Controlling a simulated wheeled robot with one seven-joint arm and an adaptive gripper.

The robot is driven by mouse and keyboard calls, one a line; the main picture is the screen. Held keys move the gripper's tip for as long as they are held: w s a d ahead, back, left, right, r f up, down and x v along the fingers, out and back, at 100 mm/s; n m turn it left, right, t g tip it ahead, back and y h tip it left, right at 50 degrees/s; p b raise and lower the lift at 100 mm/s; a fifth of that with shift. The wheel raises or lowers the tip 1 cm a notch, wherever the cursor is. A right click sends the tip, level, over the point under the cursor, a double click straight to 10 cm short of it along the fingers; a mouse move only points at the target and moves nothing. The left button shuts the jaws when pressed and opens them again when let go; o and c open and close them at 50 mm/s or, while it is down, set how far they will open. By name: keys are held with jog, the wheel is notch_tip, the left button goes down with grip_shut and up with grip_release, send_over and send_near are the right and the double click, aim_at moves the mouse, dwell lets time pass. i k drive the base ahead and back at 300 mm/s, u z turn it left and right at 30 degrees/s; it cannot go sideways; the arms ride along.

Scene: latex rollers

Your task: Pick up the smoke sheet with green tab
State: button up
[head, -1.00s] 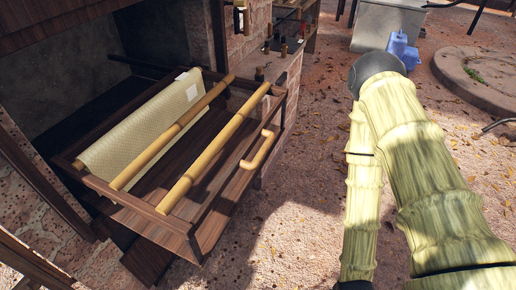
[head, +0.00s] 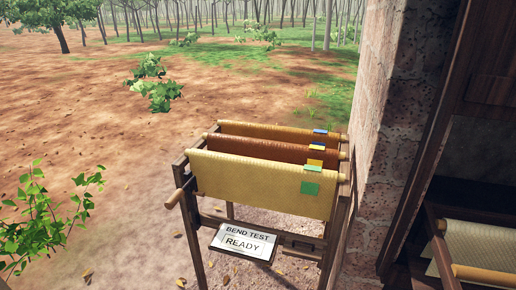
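The smoke sheet with the green tab (head: 310,188) is the pale yellow front sheet (head: 250,182), hanging over the front rail of a wooden rack. The lower parts of the two rear sheets are hidden. My gripper is not in view.
The wooden rack (head: 190,225) carries a sign (head: 243,241) reading "BEND TEST READY". A brick pillar (head: 380,130) stands close on its right. At far right, another pale sheet (head: 478,245) hangs in a dark wooden frame. Leafy plants (head: 45,215) stand left; open dirt lies behind.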

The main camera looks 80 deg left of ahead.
aim_at(306, 191)
jog(key=k, duration=0.8)
jog(key=z, duration=1.55)
jog(key=i, duration=1.05)
jog(key=u, duration=4.2)
jog(key=i, duration=1)
jog(key=u, duration=0.15)
